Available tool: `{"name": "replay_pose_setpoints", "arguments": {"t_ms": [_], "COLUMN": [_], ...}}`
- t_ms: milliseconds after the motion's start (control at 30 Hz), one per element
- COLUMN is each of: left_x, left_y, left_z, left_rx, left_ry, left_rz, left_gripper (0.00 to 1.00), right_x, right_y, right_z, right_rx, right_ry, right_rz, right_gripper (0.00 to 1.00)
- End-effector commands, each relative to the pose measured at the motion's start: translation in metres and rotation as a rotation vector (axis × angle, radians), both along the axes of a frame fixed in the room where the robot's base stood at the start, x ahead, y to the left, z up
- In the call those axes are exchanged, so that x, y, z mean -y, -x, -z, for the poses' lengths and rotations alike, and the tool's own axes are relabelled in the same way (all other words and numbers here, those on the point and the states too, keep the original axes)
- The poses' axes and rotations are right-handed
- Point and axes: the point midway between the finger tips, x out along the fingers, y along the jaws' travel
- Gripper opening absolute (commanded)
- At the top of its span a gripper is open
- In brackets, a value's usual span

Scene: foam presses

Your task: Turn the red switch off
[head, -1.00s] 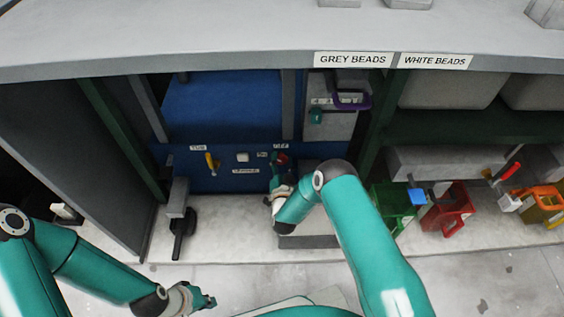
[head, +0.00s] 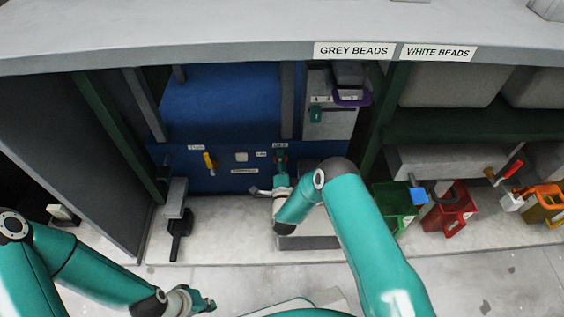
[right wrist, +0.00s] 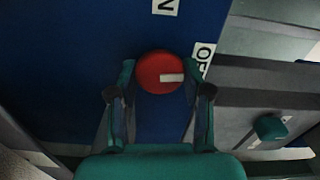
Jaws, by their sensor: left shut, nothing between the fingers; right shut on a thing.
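The red switch (right wrist: 158,68) is a round red knob with a white mark on the blue panel (head: 220,182). In the right wrist view its mark points right, towards a partly hidden label reading "OF" (right wrist: 203,58). Another cut-off label ending in "N" (right wrist: 165,6) is at the top edge. My right gripper (right wrist: 157,84) is shut on the red switch, one finger on each side. In the head view my right gripper (head: 281,163) mostly covers the switch. My left gripper (head: 203,303) is shut and empty, low at the front, away from the panel.
A yellow lever (head: 209,163) and a white button (head: 241,157) are left of the switch. A black-handled part (head: 180,226) stands at the left. Green (head: 394,205) and red (head: 452,212) containers stand at the right. The floor in front is clear.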

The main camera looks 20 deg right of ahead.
Motion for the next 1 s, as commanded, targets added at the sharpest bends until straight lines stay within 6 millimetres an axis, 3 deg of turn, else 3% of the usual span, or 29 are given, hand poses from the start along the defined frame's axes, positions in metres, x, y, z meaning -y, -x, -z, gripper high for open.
{"name": "replay_pose_setpoints", "arguments": {"t_ms": [300, 800, 833, 933, 1000], "left_x": [0.0, 0.0, 0.0, 0.0, 0.0], "left_y": [0.0, 0.0, 0.0, 0.0, 0.0], "left_z": [0.0029, 0.003, 0.0031, 0.0031, 0.003], "left_rx": [0.0, 0.0, 0.0, 0.0, 0.0], "left_ry": [0.0, 0.0, 0.0, 0.0, 0.0], "left_rz": [0.0, 0.0, 0.0, 0.0, 0.0], "left_gripper": [0.0, 0.0, 0.0, 0.0, 0.0], "right_x": [0.0039, 0.0041, 0.0041, 0.0038, 0.0032], "right_y": [0.0034, 0.0039, 0.004, 0.0037, 0.0031], "right_z": [0.0062, 0.0071, 0.0072, 0.0068, 0.0058], "right_rx": [0.021, 0.024, 0.023, 0.025, 0.027], "right_ry": [-0.119, -0.139, -0.139, -0.138, -0.138], "right_rz": [0.011, 0.012, 0.012, 0.01, 0.009], "right_gripper": [0.14, 0.14, 0.52, 0.69, 0.71]}}
